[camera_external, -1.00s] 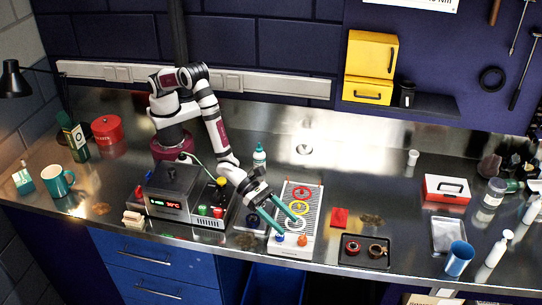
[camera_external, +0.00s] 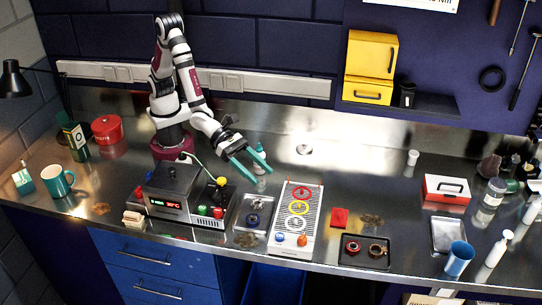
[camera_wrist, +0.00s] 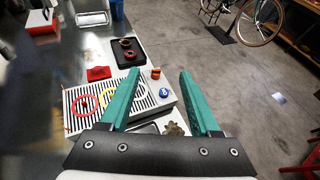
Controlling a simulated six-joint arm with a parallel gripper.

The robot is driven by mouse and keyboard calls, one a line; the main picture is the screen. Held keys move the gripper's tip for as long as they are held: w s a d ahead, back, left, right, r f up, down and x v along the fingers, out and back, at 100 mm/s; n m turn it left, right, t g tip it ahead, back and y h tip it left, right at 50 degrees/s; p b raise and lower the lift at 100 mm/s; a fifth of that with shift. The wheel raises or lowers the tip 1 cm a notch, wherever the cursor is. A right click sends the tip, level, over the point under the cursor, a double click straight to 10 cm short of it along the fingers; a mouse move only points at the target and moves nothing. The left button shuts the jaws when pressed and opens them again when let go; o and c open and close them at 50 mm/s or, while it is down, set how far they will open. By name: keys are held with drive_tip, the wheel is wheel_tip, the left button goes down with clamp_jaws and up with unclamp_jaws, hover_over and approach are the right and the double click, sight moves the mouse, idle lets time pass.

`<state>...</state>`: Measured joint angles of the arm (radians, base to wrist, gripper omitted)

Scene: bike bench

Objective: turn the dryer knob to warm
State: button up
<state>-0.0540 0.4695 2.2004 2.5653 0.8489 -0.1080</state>
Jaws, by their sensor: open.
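A pale ribbed panel (camera_external: 292,245) lies on the bench with red, yellow and white rings on it. At its front end are a blue round piece (camera_external: 280,238) and an orange round piece (camera_external: 302,240); both also show in the wrist view, blue (camera_wrist: 164,93) and orange (camera_wrist: 155,73). I cannot tell which of these is the dryer knob, or its setting. My gripper (camera_external: 262,174) is open and empty, raised above the bench behind and left of the panel. Its teal fingers (camera_wrist: 160,72) are spread apart in the wrist view, touching nothing.
A grey box (camera_external: 168,206) with a lit display and coloured buttons stands left. A small tray with a dark part (camera_external: 254,218) lies between box and panel. A red piece (camera_external: 340,218) and a black tray (camera_external: 364,264) with two rings lie right. Bench behind is mostly clear.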

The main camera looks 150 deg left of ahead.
wheel_tip(320, 180, up, 9)
drive_tip(key=a+n, duration=0.1)
drive_tip(key=s+a+f+n+g+y, duration=0.3)
drive_tip(key=s+a+f+n+g, duration=0.45)
drive_tip(key=n, duration=0.95)
drive_tip(key=s+d+f+n+g+h, duration=0.1)
drive_tip(key=s+f+n+g+h, duration=0.45)
drive_tip(key=n, duration=1.15)
drive_tip(key=w+d+r+n+t+h, duration=0.1)
drive_tip(key=w+d+n+t+h, duration=0.2)
drive_tip(key=n, duration=0.5)
drive_tip(key=w+d+r+n+t+h, duration=0.1)
drive_tip(key=d+n+t+h, duration=0.2)
drive_tip(key=n, duration=0.4)
drive_tip(key=w+a+r+n+t+y, duration=0.25)
drive_tip(key=w+r+n+t, duration=0.5)
drive_tip(key=n, duration=0.95)
approach(302, 237)
drive_tip(key=x, duration=0.5)
drive_tip(key=f+x, duration=0.1)
drive_tip(key=x, duration=0.2)
drive_tip(key=shift+a+f, duration=0.2)
drive_tip(key=shift+a, duration=0.05)
